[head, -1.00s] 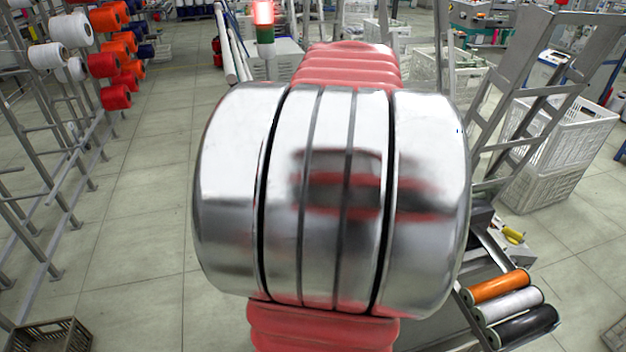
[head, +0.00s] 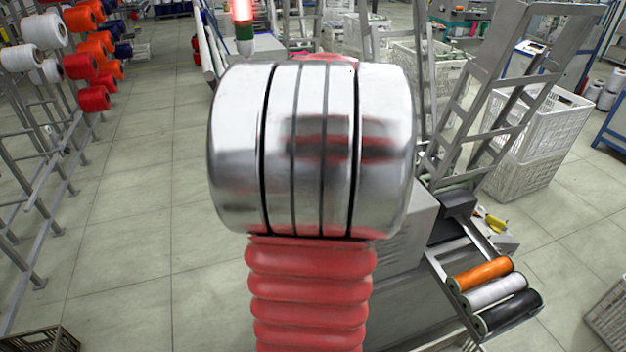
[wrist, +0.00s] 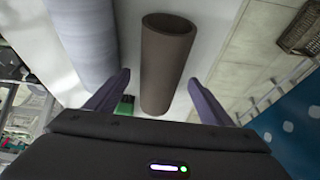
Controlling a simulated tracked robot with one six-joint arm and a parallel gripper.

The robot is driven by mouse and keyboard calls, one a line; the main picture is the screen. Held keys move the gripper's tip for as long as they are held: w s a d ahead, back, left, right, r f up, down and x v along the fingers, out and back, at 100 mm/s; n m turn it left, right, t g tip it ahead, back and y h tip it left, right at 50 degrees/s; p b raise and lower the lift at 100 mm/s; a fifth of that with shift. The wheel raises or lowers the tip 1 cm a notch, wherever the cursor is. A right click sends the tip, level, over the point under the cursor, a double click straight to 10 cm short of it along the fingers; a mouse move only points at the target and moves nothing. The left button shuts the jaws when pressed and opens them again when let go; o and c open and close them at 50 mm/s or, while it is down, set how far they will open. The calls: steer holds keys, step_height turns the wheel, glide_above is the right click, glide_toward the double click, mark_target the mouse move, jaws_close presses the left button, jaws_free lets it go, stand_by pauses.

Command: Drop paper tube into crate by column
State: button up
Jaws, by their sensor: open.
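A brown hollow paper tube (wrist: 165,70) shows in the wrist view, its open end toward the top of the picture. It lies between the lines of my gripper's two fingers (wrist: 158,78), with a visible gap on each side. My gripper is open and not closed on the tube. In the head view my own arm hides the gripper and the tube. A dark slatted crate (head: 42,341) stands on the floor at the lower left of the head view. A similar brown crate (wrist: 301,28) shows at the top right of the wrist view. I cannot make out which column is meant.
In the wrist view a thick pale roll (wrist: 82,42) lies left of the tube. In the head view, white crates (head: 532,125) stand stacked behind a metal ladder frame at right. Orange, white and black rolls (head: 490,290) lie on a rack. Open tiled floor (head: 140,200) is at left.

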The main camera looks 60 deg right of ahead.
steer(key=x, duration=0.3)
steer(key=shift+f, duration=0.25)
steer(key=shift+c, duration=0.6)
steer(key=c, duration=1.2)
steer(key=shift+o, duration=0.2)
steer(key=shift+r, duration=0.1)
step_height(320, 180, up, 10)
steer(key=shift+f, duration=0.1)
